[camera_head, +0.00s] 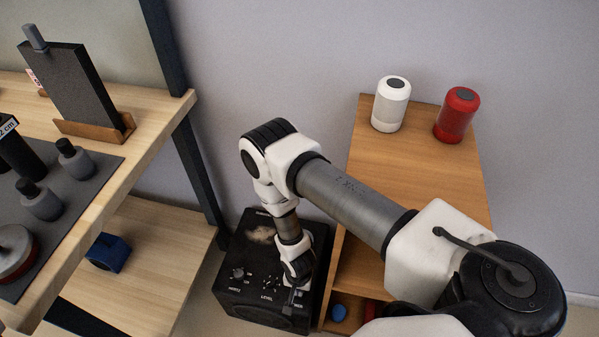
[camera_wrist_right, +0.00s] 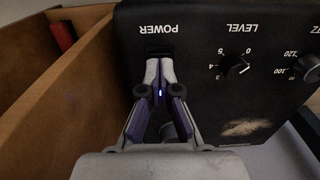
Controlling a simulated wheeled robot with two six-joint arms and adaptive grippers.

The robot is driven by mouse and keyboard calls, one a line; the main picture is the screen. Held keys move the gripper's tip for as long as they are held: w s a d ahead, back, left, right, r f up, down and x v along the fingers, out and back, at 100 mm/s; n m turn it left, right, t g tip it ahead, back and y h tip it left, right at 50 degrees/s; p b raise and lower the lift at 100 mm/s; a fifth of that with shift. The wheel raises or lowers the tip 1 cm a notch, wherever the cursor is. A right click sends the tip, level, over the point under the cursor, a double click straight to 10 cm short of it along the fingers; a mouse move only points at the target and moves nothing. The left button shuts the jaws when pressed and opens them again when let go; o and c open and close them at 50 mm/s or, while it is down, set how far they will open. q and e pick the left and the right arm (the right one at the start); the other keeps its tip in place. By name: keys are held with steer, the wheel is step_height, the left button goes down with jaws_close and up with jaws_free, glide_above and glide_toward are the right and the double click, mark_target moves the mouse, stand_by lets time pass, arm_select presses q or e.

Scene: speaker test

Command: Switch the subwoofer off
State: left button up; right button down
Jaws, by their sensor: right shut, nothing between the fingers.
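The subwoofer (camera_head: 252,262) is a black box on the floor between the bench and the wooden cabinet. In the right wrist view, its panel (camera_wrist_right: 215,95) shows upside-down POWER and LEVEL labels. The dark power switch (camera_wrist_right: 157,51) sits beside the POWER label, partly covered by my fingertips. My right gripper (camera_head: 290,304) reaches down to the panel's right front corner. In the wrist view, its fingertips (camera_wrist_right: 159,66) are together, empty, and right at the switch; contact and the switch's position cannot be made out. My left gripper is not in view.
The level knob (camera_wrist_right: 237,66) and another knob (camera_wrist_right: 307,67) are beside the switch. The wooden cabinet (camera_head: 400,160) stands close on the right, bearing a white speaker (camera_head: 391,105) and a red speaker (camera_head: 457,116). The bench (camera_head: 150,125) with bottles is at left.

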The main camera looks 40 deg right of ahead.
steer(key=shift+s+f+b, duration=0.15)
steer(key=shift+f+b, duration=1.15)
steer(key=shift+f, duration=0.25)
steer(key=shift+a+f+b, duration=0.1)
steer(key=shift+f+b, duration=0.25)
steer(key=shift+f, duration=0.05)
stand_by(0.3)
steer(key=shift+a+f, duration=0.1)
steer(key=shift+s+a+r+p, duration=0.1)
steer(key=shift+a+r+p, duration=0.15)
steer(key=shift+r, duration=0.25)
steer(key=shift+r+p, duration=0.4)
steer(key=shift+d+r+p, duration=0.2)
steer(key=shift+r+p, duration=0.55)
steer(key=shift+p, duration=0.05)
steer(key=r+p, duration=0.2)
steer(key=r, duration=0.1)
steer(key=r+p, duration=0.1)
steer(key=shift+w+d+r+p, duration=0.15)
steer(key=shift+w+d+p, duration=0.1)
steer(key=shift+p, duration=0.15)
